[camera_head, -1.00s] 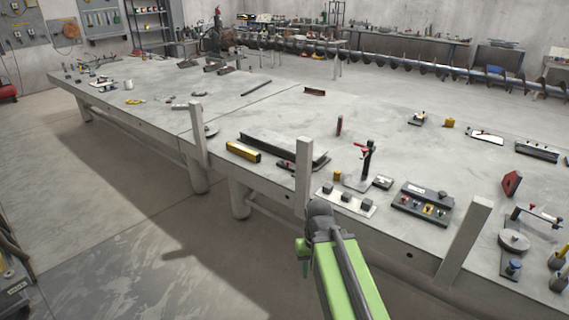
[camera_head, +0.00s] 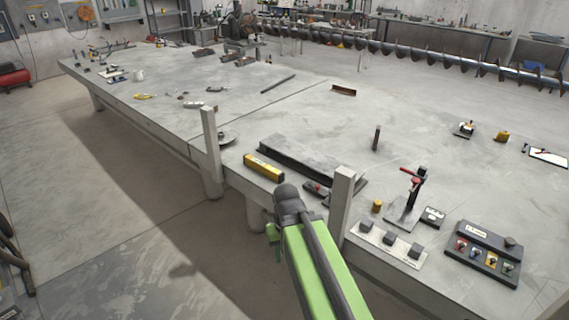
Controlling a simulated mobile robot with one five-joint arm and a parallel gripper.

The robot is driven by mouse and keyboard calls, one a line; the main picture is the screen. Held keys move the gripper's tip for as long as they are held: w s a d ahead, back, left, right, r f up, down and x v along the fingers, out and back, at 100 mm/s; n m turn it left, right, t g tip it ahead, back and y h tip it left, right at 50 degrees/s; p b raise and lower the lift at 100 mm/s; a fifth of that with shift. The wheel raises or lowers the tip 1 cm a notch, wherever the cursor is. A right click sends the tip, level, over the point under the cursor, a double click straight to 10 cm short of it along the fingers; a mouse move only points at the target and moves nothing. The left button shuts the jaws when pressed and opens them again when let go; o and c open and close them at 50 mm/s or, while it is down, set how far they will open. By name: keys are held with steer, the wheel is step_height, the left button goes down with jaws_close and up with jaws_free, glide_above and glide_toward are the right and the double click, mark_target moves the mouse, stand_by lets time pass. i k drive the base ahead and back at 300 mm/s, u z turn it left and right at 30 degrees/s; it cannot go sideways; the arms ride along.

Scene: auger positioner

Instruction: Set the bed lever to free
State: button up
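I cannot tell for certain which part is the bed lever. A small stand with a red handle on a dark upright post (camera_head: 415,187) stands near the front edge of the bed table, on a pale square plate. To its right is a dark control box (camera_head: 485,251) with a row of small coloured knobs or levers; their settings are too small to read. My green arm reaches up from the bottom of the view to a dark joint, in front of the table edge. My gripper does not show.
The large grey table (camera_head: 310,115) fills the middle. Upright posts (camera_head: 341,205) stand along its front edge. A yellow bar (camera_head: 263,167), a dark beam (camera_head: 305,160) and a white strip with dark blocks (camera_head: 386,243) lie near that edge. Floor at the left (camera_head: 130,215) is clear.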

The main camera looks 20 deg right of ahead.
mark_target(317, 187)
steer(key=u, duration=0.55)
steer(key=i, duration=1.5)
steer(key=u, duration=0.45)
